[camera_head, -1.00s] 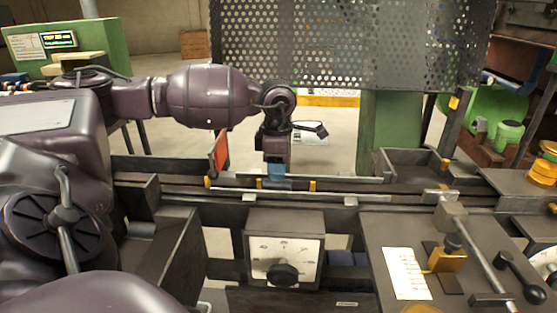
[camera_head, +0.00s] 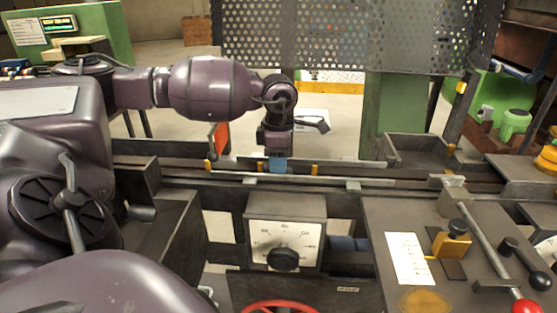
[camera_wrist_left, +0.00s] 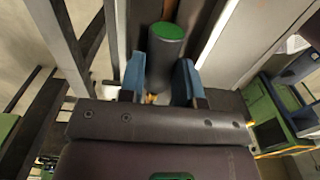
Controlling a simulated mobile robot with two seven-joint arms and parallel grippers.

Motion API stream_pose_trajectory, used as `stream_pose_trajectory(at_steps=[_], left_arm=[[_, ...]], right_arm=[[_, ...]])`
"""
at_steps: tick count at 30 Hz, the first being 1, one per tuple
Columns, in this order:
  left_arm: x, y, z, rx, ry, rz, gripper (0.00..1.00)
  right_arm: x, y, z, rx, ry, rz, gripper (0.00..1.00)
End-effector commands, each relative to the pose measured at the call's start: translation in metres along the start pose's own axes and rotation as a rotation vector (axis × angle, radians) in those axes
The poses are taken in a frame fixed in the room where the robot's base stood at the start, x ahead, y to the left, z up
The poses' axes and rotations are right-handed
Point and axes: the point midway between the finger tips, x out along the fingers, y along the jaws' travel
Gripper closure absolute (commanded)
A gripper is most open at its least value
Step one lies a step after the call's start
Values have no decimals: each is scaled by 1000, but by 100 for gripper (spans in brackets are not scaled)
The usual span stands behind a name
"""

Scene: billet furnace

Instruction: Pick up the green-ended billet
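The billet (camera_wrist_left: 167,62) is a dark cylinder with a green end face (camera_wrist_left: 167,31), seen in the left wrist view. It lies between the two blue fingers of my left gripper (camera_wrist_left: 160,80), very close to both. I cannot tell whether the fingers press on it. In the head view my left gripper (camera_head: 277,165) points down at the long dark rail (camera_head: 375,184), with its blue fingertips just above or at it. The billet is not distinguishable there. My right gripper is not in view.
A perforated guard (camera_head: 350,40) hangs behind the rail. A dial box (camera_head: 285,235) sits in front below the gripper. An open dark tray (camera_head: 420,150) is right of the gripper. A bench panel (camera_head: 390,215) with levers and a yellow block (camera_head: 452,243) fills the right.

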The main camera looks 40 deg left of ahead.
Motion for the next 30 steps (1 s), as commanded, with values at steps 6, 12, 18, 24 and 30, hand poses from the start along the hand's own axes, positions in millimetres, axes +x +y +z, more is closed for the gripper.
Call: stream_pose_trajectory(at_steps=[6, 12, 18, 24, 30], left_arm=[[-3, 0, 0, 0, -2, 2, 97], [-16, 0, 0, 0, -3, 3, 97], [-28, 0, 0, 0, -4, 2, 97], [-41, 0, 0, 0, -3, 3, 97], [-53, 0, 1, 0, -3, 3, 97]], right_arm=[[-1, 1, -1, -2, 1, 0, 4], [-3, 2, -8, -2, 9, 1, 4], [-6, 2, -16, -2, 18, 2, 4], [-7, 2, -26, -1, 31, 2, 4], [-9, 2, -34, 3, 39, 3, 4]])
